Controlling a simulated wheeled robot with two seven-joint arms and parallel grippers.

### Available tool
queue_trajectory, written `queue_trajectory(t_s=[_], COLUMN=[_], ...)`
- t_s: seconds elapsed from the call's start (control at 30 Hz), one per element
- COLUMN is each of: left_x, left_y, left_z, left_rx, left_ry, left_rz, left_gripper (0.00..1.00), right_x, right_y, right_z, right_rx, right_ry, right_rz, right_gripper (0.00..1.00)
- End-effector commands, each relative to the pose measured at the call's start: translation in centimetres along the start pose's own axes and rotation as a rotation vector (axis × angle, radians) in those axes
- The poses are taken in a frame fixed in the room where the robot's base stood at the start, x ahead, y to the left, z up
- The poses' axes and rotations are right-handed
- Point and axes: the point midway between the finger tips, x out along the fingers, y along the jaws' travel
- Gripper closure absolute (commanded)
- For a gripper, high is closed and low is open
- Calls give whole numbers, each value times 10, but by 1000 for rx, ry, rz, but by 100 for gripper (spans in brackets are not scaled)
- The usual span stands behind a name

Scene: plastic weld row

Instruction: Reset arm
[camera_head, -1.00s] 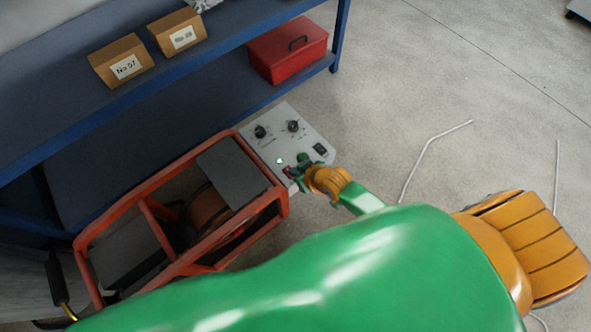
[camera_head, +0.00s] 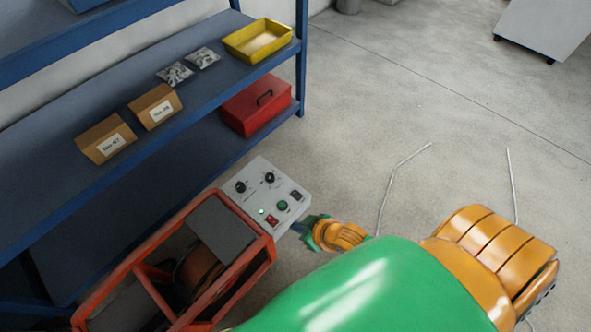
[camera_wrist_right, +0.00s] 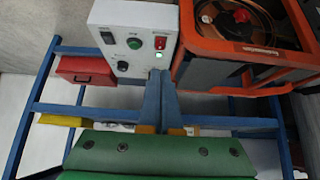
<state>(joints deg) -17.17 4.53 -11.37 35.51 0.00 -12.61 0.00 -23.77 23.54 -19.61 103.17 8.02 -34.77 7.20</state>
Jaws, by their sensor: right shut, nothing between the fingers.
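My right gripper (camera_head: 305,228) is at the lower right edge of the control panel (camera_head: 247,199) in the head view, with my green and orange arm behind it. In the right wrist view its two blue-grey fingers (camera_wrist_right: 162,100) are together and empty, in front of the panel (camera_wrist_right: 131,17). The panel carries black knobs, a green button (camera_head: 282,205), a red switch (camera_head: 271,221) and a lit green lamp. Whether the fingertips touch the panel I cannot tell. My left gripper is in none of the views.
An orange-framed machine (camera_head: 142,272) adjoins the panel. A blue shelf (camera_head: 62,174) holds labelled boxes (camera_head: 106,138), small bags (camera_head: 174,74), a yellow tray (camera_head: 230,44) and a red toolbox (camera_head: 238,114). Bent pale rods (camera_head: 387,182) lie on the floor. Open floor stretches to the right.

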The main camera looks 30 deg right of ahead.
Motion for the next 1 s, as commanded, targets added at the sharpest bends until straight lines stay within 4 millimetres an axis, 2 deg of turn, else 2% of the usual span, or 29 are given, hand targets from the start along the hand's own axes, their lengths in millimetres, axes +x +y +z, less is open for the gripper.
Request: queue_trajectory(t_s=[0.23,0.27,0.33,0.37,0.47,0.5,0.57,0.6,0.67,0.8,0.83,0.87,1.0], left_x=[0,0,0,0,0,0,0,0,0,0,-34,-51,-104], left_y=[-1,-1,-1,-1,-1,-1,-1,-1,-1,0,-1,-1,-2], left_z=[0,0,0,0,0,0,0,0,0,0,-3,-5,-10], left_rx=[0,0,0,0,1,1,1,1,2,3,3,3,3], left_ry=[1,1,1,1,1,1,1,1,1,1,0,0,0], left_rz=[-1,-1,-1,-1,-1,-1,-1,-1,-1,-1,-1,-1,0], left_gripper=[30,30,30,30,30,30,30,30,30,30,30,30,30], right_x=[1,2,11,16,33,36,37,36,31,7,-17,-30,-72], right_y=[0,1,7,11,20,20,15,10,-2,-40,-36,-35,-34], right_z=[0,3,21,35,98,125,163,186,220,288,263,250,218], right_rx=[1,2,14,23,56,69,83,92,103,124,119,118,118], right_ry=[-1,-7,-43,-71,-192,-245,-318,-364,-434,-589,-575,-572,-573], right_rz=[1,4,24,39,84,95,103,103,97,56,62,63,64], right_gripper=[100,100,100,100,100,100,100,100,100,100,100,100,100])
